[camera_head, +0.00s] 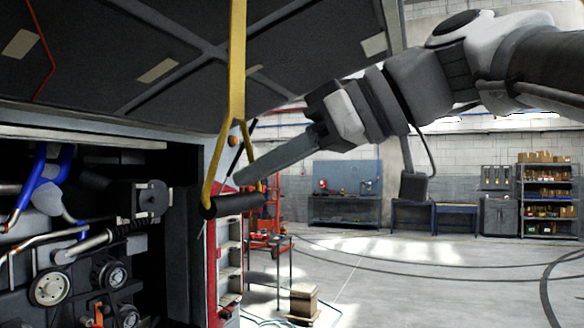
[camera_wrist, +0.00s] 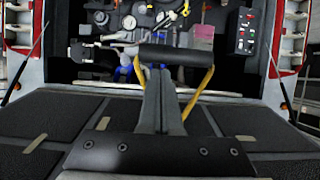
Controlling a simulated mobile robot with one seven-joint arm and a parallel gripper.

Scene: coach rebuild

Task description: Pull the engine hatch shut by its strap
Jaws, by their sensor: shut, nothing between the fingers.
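The engine hatch (camera_head: 120,60) is raised, its dark ribbed underside overhead; it also shows in the wrist view (camera_wrist: 60,115). A yellow strap (camera_head: 238,65) hangs from it and splits into a triangular loop ending in a black bar handle (camera_head: 238,203). The handle also shows in the wrist view (camera_wrist: 178,55), lying across the ends of my fingers. My gripper (camera_head: 242,178) comes in from the right, its fingers shut and empty. Its tips overlap the loop just above the handle in the head view. I cannot tell whether they touch the handle or pass through the loop.
The open engine bay (camera_head: 85,235) with hoses and pulleys is at left, beside a red-and-white body edge (camera_head: 228,255). A red cart (camera_head: 268,245) and a wooden crate (camera_head: 304,301) stand beyond. Workbenches and shelves (camera_head: 548,198) line the back wall. The floor at right is clear.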

